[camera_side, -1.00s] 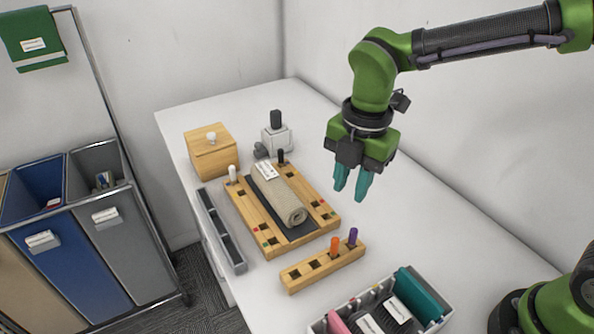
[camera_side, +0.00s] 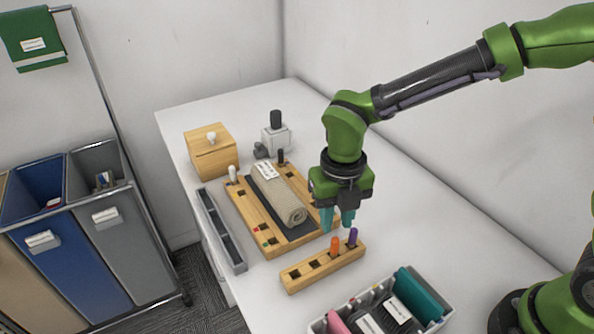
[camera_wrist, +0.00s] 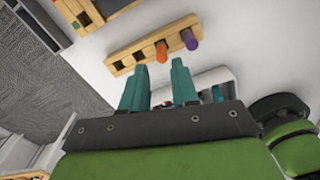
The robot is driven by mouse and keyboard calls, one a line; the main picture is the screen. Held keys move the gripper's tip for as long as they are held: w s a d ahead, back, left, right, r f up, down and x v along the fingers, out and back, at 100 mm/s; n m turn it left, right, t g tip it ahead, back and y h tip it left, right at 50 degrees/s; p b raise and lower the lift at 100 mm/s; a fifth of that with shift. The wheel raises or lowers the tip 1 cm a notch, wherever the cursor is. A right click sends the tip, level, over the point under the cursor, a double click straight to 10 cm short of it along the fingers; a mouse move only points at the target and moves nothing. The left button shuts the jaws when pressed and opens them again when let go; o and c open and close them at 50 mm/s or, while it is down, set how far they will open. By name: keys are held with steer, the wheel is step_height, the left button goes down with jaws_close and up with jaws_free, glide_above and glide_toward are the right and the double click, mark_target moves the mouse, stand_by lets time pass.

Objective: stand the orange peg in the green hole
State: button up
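The orange peg (camera_side: 334,246) stands upright in a hole of the small wooden rack (camera_side: 300,277), next to the purple peg (camera_side: 352,237). In the wrist view the orange peg (camera_wrist: 161,51) shows just beyond my fingertips. My gripper (camera_side: 337,220) is above and behind the rack, near the orange peg, with its teal fingers apart and nothing between them; the wrist view shows the same gap (camera_wrist: 158,80). The larger wooden board (camera_side: 272,247) has square holes with coloured marks. A green mark (camera_side: 265,244) lies near its front left corner; red marks lie near other holes.
A rolled beige cloth (camera_side: 280,200) lies on the board's dark middle. A white peg (camera_side: 232,174) and a black peg (camera_side: 281,157) stand at its far end. A grey tray (camera_side: 222,232) lies left of it; a bin with folders (camera_side: 447,312) stands in front right.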

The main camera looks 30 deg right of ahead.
mark_target(336, 239)
steer(key=f, duration=0.7)
steer(key=shift+s+f, duration=0.15)
steer(key=shift+s, duration=0.05)
steer(key=shift+c, duration=0.3)
jaws_close()
